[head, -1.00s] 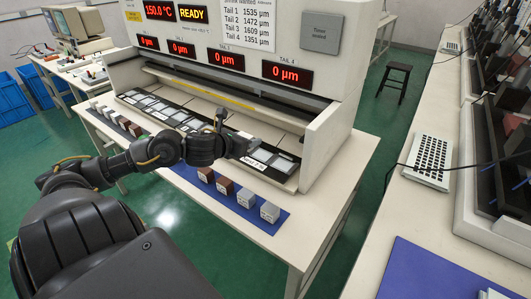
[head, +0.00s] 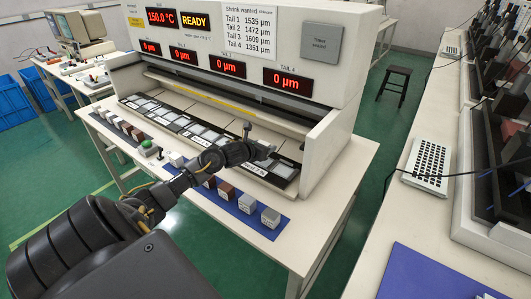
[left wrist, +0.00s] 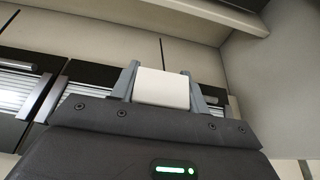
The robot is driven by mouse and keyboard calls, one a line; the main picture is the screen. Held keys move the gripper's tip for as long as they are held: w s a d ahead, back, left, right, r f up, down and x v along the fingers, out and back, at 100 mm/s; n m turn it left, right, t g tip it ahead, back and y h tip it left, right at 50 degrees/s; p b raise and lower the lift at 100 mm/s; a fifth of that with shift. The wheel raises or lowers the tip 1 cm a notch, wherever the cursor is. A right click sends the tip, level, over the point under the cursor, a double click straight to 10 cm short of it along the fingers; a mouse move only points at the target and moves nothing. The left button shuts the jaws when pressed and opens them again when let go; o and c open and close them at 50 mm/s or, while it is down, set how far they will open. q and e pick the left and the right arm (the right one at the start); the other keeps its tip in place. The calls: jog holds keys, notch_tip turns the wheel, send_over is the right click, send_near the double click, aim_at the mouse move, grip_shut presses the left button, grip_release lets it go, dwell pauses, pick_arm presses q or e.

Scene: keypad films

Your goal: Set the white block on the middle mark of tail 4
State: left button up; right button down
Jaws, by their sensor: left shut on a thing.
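My left gripper (head: 266,152) reaches over the rightmost section of the strip bed, below the tail 4 display (head: 287,80). In the left wrist view its two grey fingers (left wrist: 162,90) are shut on the sides of the white block (left wrist: 162,87). The block is hard to make out in the head view. The pale tail 4 panel (head: 284,170) shows just right of and below the gripper. The middle mark cannot be made out, and I cannot tell whether the block touches the bed. My right gripper is not in view.
A blue mat (head: 229,207) along the table's front edge holds several small blocks, including a grey one (head: 270,217). The machine's right side wall (head: 325,150) rises close to the gripper.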

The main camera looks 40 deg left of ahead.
pick_arm(q)
jog(key=shift+w+f, duration=0.15)
notch_tip(320, 180, down, 3)
jog(key=shift+a, duration=0.1)
jog(key=shift+f, duration=0.15)
jog(key=o, duration=0.8)
jog(key=shift+f, duration=0.1)
jog(key=o, duration=0.4)
